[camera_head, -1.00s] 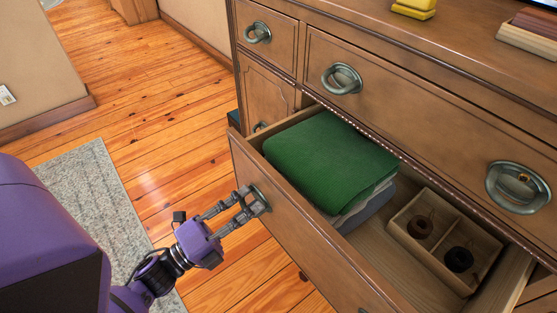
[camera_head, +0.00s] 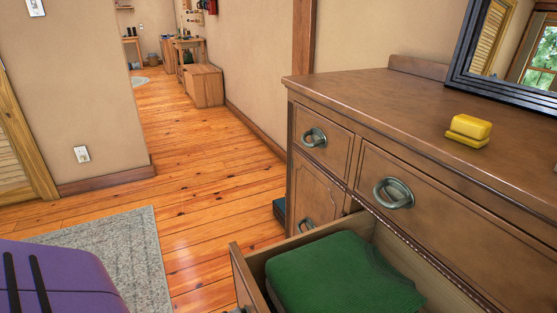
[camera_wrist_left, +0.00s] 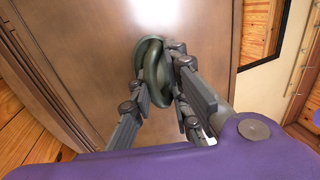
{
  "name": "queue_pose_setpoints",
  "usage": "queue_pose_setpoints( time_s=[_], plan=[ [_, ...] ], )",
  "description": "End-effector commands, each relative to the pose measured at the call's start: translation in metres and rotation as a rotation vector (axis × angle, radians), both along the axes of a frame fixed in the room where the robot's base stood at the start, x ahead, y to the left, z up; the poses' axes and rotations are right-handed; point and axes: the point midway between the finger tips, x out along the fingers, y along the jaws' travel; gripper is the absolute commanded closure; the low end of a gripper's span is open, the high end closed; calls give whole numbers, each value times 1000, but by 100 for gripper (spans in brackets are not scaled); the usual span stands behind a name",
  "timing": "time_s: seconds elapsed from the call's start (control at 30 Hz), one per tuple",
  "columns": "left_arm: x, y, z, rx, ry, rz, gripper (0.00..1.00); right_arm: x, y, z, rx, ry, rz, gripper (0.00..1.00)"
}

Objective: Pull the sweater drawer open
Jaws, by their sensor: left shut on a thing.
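The sweater drawer (camera_head: 243,282) stands pulled out from the dresser, below its top row of drawers. A folded green sweater (camera_head: 345,275) lies inside it; the drawer's near part is cut off by the bottom edge of the head view. In the left wrist view the drawer front (camera_wrist_left: 85,45) carries a greenish metal ring handle (camera_wrist_left: 152,72). My left gripper (camera_wrist_left: 158,78) is shut on this handle, its fingers on both sides of the ring. In the head view only my purple left arm shows at lower left. My right gripper is out of view.
The dresser top (camera_head: 400,92) bears a yellow block-like item (camera_head: 468,131) and a dark-framed mirror (camera_head: 505,85). A grey rug (camera_head: 125,250) lies on the plank floor at left. A dark teal object (camera_head: 280,211) is on the floor beside the dresser.

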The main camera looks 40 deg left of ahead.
Motion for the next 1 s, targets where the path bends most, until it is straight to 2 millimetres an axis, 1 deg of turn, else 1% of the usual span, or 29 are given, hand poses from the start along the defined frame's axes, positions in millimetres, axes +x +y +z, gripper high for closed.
queue_pose_setpoints(
  time_s=[0.03, 0.07, 0.1, 0.2, 0.63, 0.73, 0.87, 1.0],
  plan=[
    [-4, -1, -11, 5, 27, 2, 100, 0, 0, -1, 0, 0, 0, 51],
    [-4, -1, -11, 5, 27, 2, 100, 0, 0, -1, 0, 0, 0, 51],
    [-4, -1, -11, 5, 27, 2, 82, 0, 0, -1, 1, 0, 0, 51],
    [-3, -1, -11, 5, 26, 2, 71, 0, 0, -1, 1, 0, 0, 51],
    [-1, 0, -5, 4, 12, 1, 71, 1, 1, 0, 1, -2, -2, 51],
    [-4, 1, -6, 4, 12, 1, 71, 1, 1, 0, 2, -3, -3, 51],
    [-20, 7, -10, 4, 16, 4, 71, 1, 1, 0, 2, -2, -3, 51],
    [-47, 17, -16, 4, 17, 5, 71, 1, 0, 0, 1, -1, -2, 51]
  ],
)
